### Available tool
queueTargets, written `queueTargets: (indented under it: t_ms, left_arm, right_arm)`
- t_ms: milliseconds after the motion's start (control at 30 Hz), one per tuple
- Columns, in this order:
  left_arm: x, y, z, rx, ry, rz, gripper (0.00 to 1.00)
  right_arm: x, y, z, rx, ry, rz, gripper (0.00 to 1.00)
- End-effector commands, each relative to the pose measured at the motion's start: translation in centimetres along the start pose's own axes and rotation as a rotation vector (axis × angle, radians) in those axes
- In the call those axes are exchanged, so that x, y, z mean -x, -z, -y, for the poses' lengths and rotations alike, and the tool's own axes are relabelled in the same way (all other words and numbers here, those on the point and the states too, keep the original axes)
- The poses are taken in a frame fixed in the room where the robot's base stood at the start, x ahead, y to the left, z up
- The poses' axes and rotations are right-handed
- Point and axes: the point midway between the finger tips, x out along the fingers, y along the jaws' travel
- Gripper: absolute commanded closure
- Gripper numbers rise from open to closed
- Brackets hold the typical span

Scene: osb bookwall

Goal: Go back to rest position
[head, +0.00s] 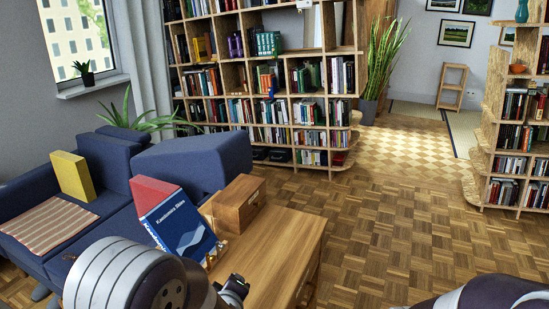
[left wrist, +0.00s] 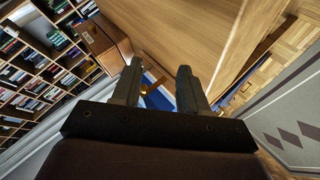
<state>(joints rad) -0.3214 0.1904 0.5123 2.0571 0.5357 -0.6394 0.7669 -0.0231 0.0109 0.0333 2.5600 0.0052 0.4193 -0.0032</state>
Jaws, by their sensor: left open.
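My left gripper (left wrist: 158,78) is open in the left wrist view, its two dark fingers apart. Nothing is visibly clamped between them; some blue and a small brass piece show beyond the gap. In the head view my left arm comes in at the bottom and the dark gripper (head: 233,291) shows only in part, by the near left side of the wooden table (head: 282,238). The table top also shows in the left wrist view (left wrist: 190,35). Part of my right arm shows at the bottom right corner of the head view; its gripper is out of the picture.
A blue book (head: 182,228) leans tilted beside a wooden box (head: 239,203) on the table, with small brass pieces (head: 213,256) near it. A blue sofa (head: 110,165) stands left. Bookshelves (head: 262,85) line the back. The parquet floor (head: 400,225) to the right is clear.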

Motion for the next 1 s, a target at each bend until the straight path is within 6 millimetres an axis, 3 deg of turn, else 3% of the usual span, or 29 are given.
queueTargets:
  t_ms: [200, 367, 400, 433, 500, 700, 833, 1000]
  left_arm:
    - [9.1, 1.7, 7.5, -0.659, 0.240, 0.440, 0.57]
    - [16.3, 3.0, 13.5, -1.006, 0.357, 0.716, 0.57]
    - [17.2, 0.9, 15.2, -1.005, 0.399, 0.828, 0.57]
    - [18.9, 2.3, 12.9, -1.003, 0.398, 0.826, 0.57]
    - [20.7, 4.0, 10.3, -1.001, 0.395, 0.819, 0.57]
    - [24.9, 7.4, 4.9, -0.998, 0.395, 0.818, 0.57]
    - [26.7, 8.9, 2.6, -0.998, 0.395, 0.818, 0.57]
    - [27.0, 9.1, 2.3, -0.997, 0.395, 0.818, 0.57]
  right_arm:
    - [0.0, 0.0, 0.0, 0.000, 0.000, 0.000, 0.56]
    - [0.0, 0.0, 0.0, 0.000, 0.000, 0.000, 0.56]
    - [-0.1, 0.0, 0.0, 0.000, 0.000, 0.000, 0.56]
    - [2.9, 0.3, 0.0, 0.000, 0.000, 0.002, 0.56]
    - [6.5, 0.8, 0.0, 0.000, 0.000, -0.001, 0.56]
    - [14.2, 1.7, 0.0, 0.000, 0.000, -0.001, 0.56]
    - [17.4, 2.1, 0.0, 0.000, 0.000, -0.001, 0.56]
    - [17.9, 2.1, 0.0, 0.000, 0.000, 0.000, 0.56]
